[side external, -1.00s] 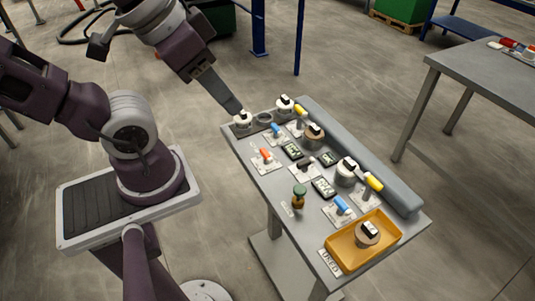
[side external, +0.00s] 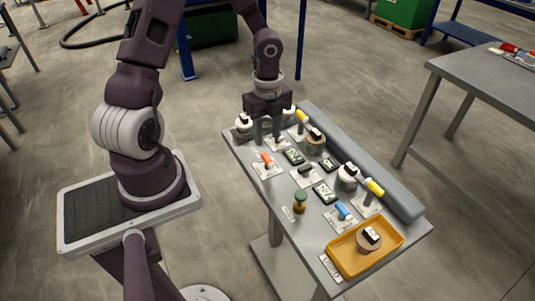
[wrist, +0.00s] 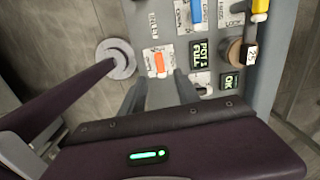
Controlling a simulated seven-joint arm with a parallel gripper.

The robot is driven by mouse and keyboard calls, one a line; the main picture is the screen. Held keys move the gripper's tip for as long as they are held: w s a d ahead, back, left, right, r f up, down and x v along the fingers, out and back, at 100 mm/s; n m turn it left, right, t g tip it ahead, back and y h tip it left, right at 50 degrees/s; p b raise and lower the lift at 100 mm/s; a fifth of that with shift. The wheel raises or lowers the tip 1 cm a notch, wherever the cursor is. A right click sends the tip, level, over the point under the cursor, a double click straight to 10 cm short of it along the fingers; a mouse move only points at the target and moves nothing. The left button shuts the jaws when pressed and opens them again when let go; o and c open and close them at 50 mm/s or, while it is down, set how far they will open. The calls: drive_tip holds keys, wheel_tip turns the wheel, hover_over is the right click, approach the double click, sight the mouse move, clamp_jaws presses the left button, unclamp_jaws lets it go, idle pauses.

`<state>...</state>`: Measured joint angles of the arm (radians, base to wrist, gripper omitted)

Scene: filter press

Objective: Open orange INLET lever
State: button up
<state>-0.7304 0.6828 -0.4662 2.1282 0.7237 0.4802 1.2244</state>
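The orange lever (side external: 266,159) stands on a white plate near the left edge of the panel table. It also shows in the wrist view (wrist: 159,62), just beyond my fingertips. My gripper (side external: 267,143) points down, close above and slightly behind the orange lever in the side view. Its two fingers are apart with nothing between them, as the wrist view (wrist: 160,80) also shows. I see no contact with the lever. The lettering on its plate is too small to read with certainty.
A blue lever (wrist: 195,12) and a yellow lever (wrist: 260,8) are nearby. A display reading POT 1 FULL (wrist: 201,52) and an OK display (wrist: 229,81) sit right of the orange lever. A green-topped knob (side external: 300,199) and an orange tray (side external: 347,261) stand toward the front.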

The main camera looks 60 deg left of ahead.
sight(267, 158)
drive_tip(key=shift+m, duration=0.3)
wheel_tip(267, 158, down, 8)
drive_tip(key=shift+f, duration=0.1)
clamp_jaws()
